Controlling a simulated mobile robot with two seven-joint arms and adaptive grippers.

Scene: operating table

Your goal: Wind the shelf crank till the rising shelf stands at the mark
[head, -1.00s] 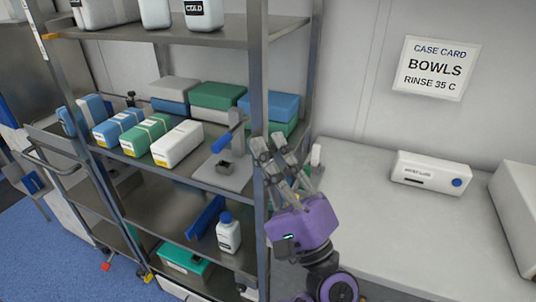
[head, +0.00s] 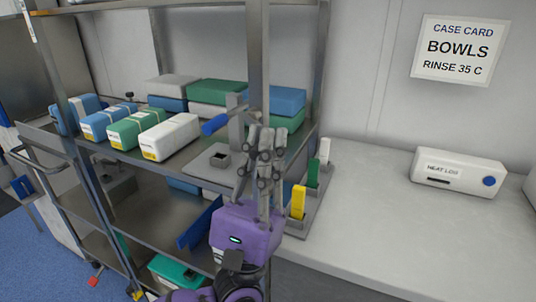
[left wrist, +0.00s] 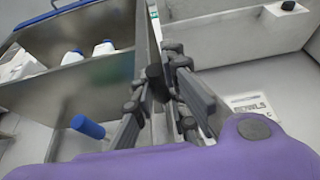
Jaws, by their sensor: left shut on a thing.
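My left gripper (head: 266,140) is at the front right post (head: 258,60) of the shelf rack, fingers pointing up in the head view. In the left wrist view my left gripper (left wrist: 165,75) is shut on a dark round knob (left wrist: 155,84), which seems to be the crank's grip. The fingers hide most of the crank in the head view. A blue lever (head: 214,125) on a grey upright stands to the left of the fingers, and it also shows in the left wrist view (left wrist: 88,127). I cannot tell which shelf rises, nor make out its mark. My right gripper is not in view.
Yellow (head: 298,202), green and white tabs stand in a grey holder right of the rack. A white box (head: 458,172) sits on the counter (head: 385,215), with clear room before it.

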